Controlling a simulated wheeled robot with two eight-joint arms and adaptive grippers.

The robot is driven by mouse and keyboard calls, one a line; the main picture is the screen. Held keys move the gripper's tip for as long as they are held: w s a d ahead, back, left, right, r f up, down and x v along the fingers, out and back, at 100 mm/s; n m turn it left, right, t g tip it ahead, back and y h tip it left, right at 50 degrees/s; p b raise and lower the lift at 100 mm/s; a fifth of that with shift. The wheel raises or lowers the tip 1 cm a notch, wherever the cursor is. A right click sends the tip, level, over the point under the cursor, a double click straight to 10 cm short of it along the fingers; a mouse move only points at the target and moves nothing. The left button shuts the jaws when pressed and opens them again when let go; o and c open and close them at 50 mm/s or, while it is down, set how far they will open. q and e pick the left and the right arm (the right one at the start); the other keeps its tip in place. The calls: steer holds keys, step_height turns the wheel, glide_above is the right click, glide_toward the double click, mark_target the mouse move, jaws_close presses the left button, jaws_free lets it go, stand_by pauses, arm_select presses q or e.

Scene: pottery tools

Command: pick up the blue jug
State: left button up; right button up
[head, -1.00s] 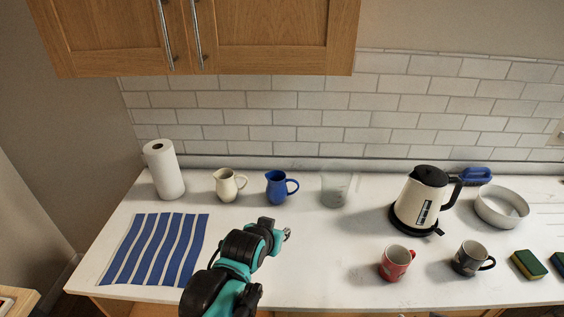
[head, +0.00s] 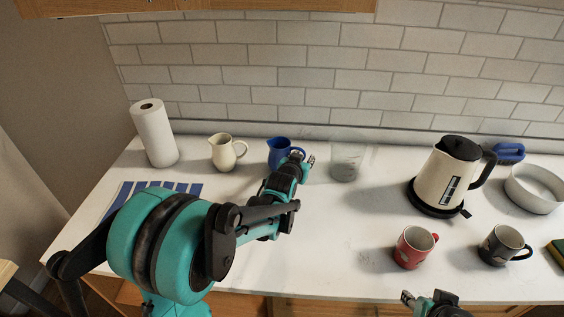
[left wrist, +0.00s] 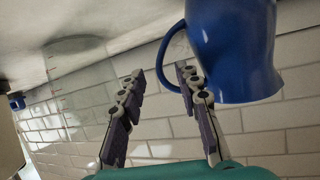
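The blue jug (head: 278,152) stands upright at the back of the counter, partly hidden by my left gripper (head: 304,161), which is at its right, handle side. In the left wrist view the jug (left wrist: 235,45) appears inverted at the upper right. My left gripper (left wrist: 158,75) is open there, one finger on each side of the jug's handle (left wrist: 165,60) in the picture. The handle shows near the right fingertip; I cannot tell whether they touch. My right gripper (head: 424,301) shows at the bottom edge, far from the jug; its opening is unclear.
A cream jug (head: 224,153) stands left of the blue jug, and a clear beaker (head: 346,162) stands close on the right. A paper roll (head: 154,134), kettle (head: 447,177), red mug (head: 414,248) and dark mug (head: 503,246) stand farther off. The middle counter is clear.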

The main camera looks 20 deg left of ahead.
mark_target(305, 156)
arm_select(q)
steer(key=x, duration=0.3)
steer(key=shift+a+f+b, duration=0.1)
steer(key=shift+f+b, duration=0.1)
steer(key=shift+b, duration=0.2)
steer(key=shift+s+r, duration=0.1)
steer(key=shift+r, duration=0.05)
steer(key=shift+c, duration=0.6)
jaws_close()
arm_select(e)
steer(key=shift+f, duration=0.65)
arm_select(q)
steer(key=shift+r, duration=0.1)
